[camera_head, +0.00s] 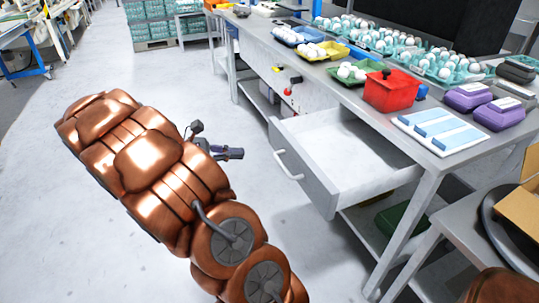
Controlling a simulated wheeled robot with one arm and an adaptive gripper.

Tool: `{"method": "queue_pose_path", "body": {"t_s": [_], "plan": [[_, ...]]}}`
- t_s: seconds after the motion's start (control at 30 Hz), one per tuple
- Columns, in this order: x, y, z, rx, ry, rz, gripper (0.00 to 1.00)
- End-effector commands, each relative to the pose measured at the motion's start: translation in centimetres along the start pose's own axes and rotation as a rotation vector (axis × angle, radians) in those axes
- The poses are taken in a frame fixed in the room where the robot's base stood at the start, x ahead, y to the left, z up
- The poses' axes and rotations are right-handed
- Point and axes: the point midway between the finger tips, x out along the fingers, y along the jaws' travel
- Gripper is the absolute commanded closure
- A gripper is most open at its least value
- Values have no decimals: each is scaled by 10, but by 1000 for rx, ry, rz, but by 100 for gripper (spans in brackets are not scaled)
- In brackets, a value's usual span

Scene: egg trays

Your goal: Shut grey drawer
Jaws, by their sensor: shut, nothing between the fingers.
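The grey drawer (318,183) is pulled well out from under the grey workbench, and its inside looks empty. Its front panel faces left and carries a pale curved handle (287,165). My copper-coloured arm reaches up across the left of the view. My gripper (236,153) is at the arm's far end, to the left of the drawer front and apart from it. The fingers are small in view and look shut and empty. Part of the gripper is hidden behind my arm.
The workbench (437,162) holds a red box (393,91), purple egg cartons (498,112), a sheet with blue strips (440,128) and several trays of white eggs. A cardboard box (522,200) stands at the right edge.

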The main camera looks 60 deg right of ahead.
Motion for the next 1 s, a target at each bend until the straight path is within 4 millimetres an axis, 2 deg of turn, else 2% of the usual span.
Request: {"method": "queue_pose_path", "body": {"t_s": [0.03,0.1,0.23,0.4,0.67,1.0], "plan": [[4,10,-20,-28,-37,17,100],[6,24,-34,-66,-88,43,100],[8,45,-59,-128,-165,83,100],[8,62,-78,-176,-226,114,100],[16,70,-81,-192,-250,125,100],[69,77,-68,-191,-250,123,100]]}}
